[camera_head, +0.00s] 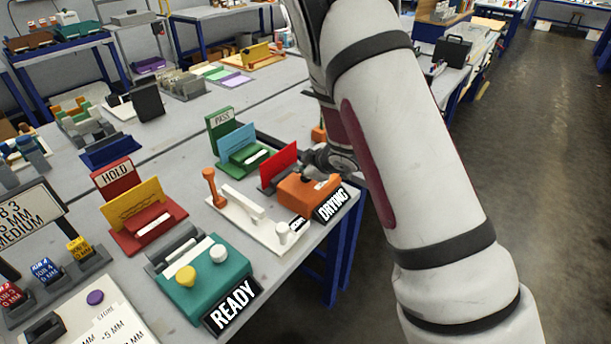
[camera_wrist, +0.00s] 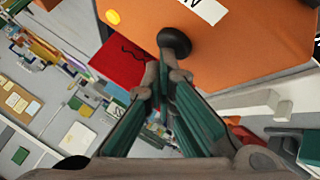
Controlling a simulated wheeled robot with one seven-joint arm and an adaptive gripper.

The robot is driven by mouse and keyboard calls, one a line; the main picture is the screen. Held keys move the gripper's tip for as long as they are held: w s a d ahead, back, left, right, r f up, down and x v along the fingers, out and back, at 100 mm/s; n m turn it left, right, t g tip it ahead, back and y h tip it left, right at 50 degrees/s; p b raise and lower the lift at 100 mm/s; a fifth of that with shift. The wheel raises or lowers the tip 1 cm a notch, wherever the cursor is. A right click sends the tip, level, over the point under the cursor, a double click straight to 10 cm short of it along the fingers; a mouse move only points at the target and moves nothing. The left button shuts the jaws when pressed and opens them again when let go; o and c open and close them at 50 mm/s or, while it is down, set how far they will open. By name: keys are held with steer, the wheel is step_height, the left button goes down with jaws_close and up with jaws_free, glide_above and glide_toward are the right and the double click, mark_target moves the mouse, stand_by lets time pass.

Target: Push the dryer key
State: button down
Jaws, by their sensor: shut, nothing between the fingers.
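The dryer is an orange box (camera_head: 300,192) at the table's right edge in the head view, with a black sign reading DRYING (camera_head: 332,204) on its front. In the wrist view the orange box (camera_wrist: 255,45) fills the top, with a round black key (camera_wrist: 174,42) on its face. My gripper (camera_wrist: 165,72) is shut and empty. Its fingertips are at the lower edge of the black key in the picture; whether they touch it I cannot tell. In the head view my arm hides part of the area behind the dryer, and the fingertips are hard to make out.
A white plotter base (camera_head: 245,215) with an orange post lies left of the dryer. A red panel (camera_head: 279,165) stands just behind it. A teal box (camera_head: 200,278) marked READY and the red HOLD stand (camera_head: 150,230) are further left. Open floor lies right of the table.

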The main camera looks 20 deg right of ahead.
mark_target(304, 178)
steer(key=shift+f, duration=0.1)
stand_by(0.3)
steer(key=shift+r+p, duration=0.35)
steer(key=shift+r, duration=0.05)
steer(key=shift+r+p, duration=1.9)
steer(key=shift+r, duration=1.15)
steer(key=s+d+r+m+h, duration=0.1)
steer(key=s+d+r+m, duration=0.2)
steer(key=r, duration=0.4)
steer(key=s+d+r+m+h, duration=0.2)
steer(key=s+r, duration=0.3)
steer(key=r, duration=0.1)
steer(key=s+d+r+m+h, duration=0.1)
steer(key=s+d+r+m, duration=0.2)
steer(key=r, duration=0.4)
steer(key=s+a+r+m+g, duration=0.1)
steer(key=s+a, duration=0.1)
steer(key=s, duration=0.8)
steer(key=s+a+r+m+g, duration=0.1)
steer(key=s+a+m, duration=0.1)
steer(key=s, duration=0.8)
steer(key=s+a+r+m+g+y, duration=0.1)
steer(key=s+a+r, duration=0.1)
steer(key=s, duration=0.8)
steer(key=shift+s+a+m+g, duration=0.3)
steer(key=shift+s+a+g, duration=0.1)
steer(key=shift+a, duration=0.1)
